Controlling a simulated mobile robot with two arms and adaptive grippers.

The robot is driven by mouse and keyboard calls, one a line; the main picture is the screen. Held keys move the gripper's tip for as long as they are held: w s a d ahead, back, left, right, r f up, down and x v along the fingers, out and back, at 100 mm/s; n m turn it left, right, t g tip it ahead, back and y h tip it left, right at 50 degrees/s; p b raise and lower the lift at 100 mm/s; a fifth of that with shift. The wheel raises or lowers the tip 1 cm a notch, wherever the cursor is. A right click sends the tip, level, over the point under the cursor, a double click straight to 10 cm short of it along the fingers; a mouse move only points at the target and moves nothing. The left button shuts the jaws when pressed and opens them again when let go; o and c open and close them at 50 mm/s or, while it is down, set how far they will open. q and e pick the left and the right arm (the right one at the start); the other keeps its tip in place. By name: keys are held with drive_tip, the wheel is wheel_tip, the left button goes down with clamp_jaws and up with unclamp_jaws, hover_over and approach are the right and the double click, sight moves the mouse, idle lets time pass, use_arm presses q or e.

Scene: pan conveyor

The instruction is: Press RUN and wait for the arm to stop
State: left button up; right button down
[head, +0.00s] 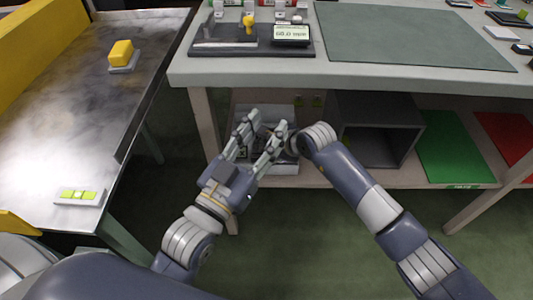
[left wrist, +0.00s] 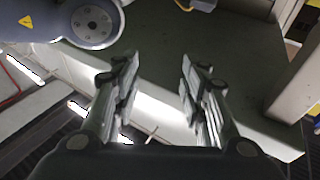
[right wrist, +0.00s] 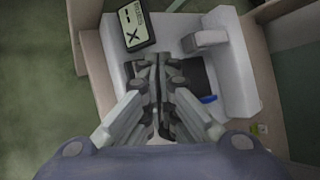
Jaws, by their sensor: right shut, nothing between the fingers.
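No label reading RUN can be made out. A white device (right wrist: 237,90) lies under my right gripper (right wrist: 160,58), with a screen (right wrist: 137,24), a grey raised block (right wrist: 205,40) and a dark recess. My right gripper is shut and empty, its fingertips over the device; contact cannot be told. In the head view the device (head: 284,168) sits on the lower shelf, mostly hidden by my left gripper (head: 265,128). My left gripper is open and empty, its fingers apart in the left wrist view (left wrist: 160,65). A pale panel with yellow-green squares (head: 78,195) lies on the metal table at left.
A yellow block (head: 121,52) sits on a small plate on the metal table (head: 75,110). The workbench (head: 370,80) carries a grey mat and a dark tray with a display (head: 291,33). An open grey box (head: 375,125) and a green board (head: 452,145) stand on the lower shelf.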

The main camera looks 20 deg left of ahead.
drive_tip(key=shift+f, duration=0.35)
use_arm(q)
drive_tip(key=r, duration=0.1)
drive_tip(key=r+t, duration=0.1)
drive_tip(key=r, duration=0.1)
drive_tip(key=shift+s+d+r+t+h, duration=0.15)
drive_tip(key=shift+s+d+t+h, duration=0.05)
drive_tip(key=shift+s+t+h, duration=0.2)
drive_tip(key=shift+s+a+b, duration=0.1)
drive_tip(key=shift+b, duration=0.2)
drive_tip(key=shift+s+r, duration=0.1)
drive_tip(key=shift+r, duration=0.1)
use_arm(e)
drive_tip(key=shift+f, duration=0.15)
